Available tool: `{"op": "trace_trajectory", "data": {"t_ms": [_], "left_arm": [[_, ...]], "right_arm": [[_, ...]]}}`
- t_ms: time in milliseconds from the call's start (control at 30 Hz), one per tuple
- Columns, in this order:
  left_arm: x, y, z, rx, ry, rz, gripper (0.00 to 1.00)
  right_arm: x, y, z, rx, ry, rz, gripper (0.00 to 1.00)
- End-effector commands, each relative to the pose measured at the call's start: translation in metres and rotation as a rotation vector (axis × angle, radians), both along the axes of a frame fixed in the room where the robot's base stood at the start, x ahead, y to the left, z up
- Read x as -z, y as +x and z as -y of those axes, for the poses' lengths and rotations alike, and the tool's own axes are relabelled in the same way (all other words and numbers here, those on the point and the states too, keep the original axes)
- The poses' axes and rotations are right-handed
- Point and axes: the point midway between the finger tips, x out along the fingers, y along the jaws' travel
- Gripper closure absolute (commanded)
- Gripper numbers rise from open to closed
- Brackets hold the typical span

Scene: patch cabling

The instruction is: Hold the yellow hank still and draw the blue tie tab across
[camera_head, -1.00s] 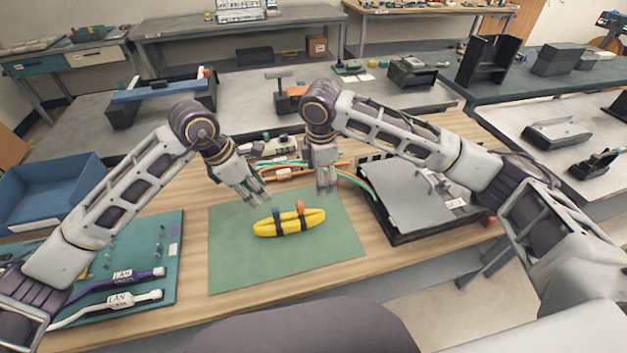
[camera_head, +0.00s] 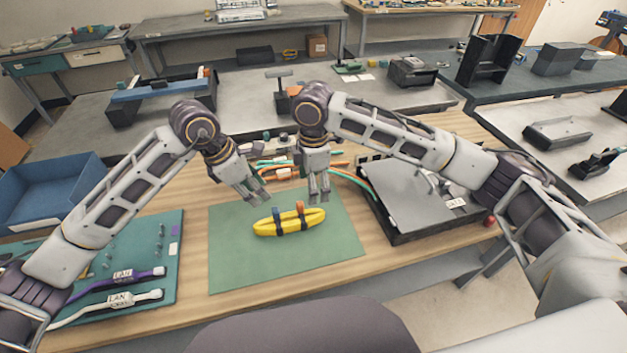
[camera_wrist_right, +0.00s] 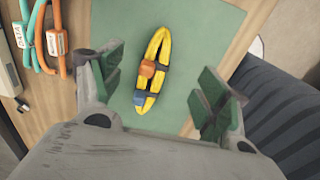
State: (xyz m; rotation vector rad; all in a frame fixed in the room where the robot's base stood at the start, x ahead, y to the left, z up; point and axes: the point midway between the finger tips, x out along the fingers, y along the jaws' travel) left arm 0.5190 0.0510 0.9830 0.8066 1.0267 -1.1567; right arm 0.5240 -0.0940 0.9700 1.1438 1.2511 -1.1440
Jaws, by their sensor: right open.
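The yellow hank (camera_head: 263,229) lies on the green mat (camera_head: 230,265), bound with two dark ties. One tie has a blue tab (camera_head: 277,214), the other an orange tab (camera_head: 300,207); both stand up. In the right wrist view the hank (camera_wrist_right: 164,44) lies below and between my right fingers, with the orange tab (camera_wrist_right: 147,69) and blue tab (camera_wrist_right: 139,98) visible. My right gripper (camera_head: 319,198) is open and empty, above and behind the hank's right end. My left gripper (camera_head: 257,198) looks open and empty, behind and left of the hank, not touching it.
A grey panel in a black tray (camera_head: 425,195) stands right of the mat. Orange and teal cables (camera_head: 290,170) run behind it. A teal board (camera_head: 150,250) with purple and white LAN cables lies to the left. The mat around the hank is clear.

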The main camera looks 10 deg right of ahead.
Motion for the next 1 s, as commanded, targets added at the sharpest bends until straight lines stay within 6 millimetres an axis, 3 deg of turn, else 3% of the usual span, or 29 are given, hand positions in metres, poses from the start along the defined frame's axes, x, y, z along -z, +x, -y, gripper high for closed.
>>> {"op": "trace_trajectory", "data": {"t_ms": [1000], "left_arm": [[0.000,0.000,0.000,0.000,0.000,0.000,0.64]], "right_arm": [[0.115,0.000,0.000,0.001,-0.001,0.000,0.25]]}}
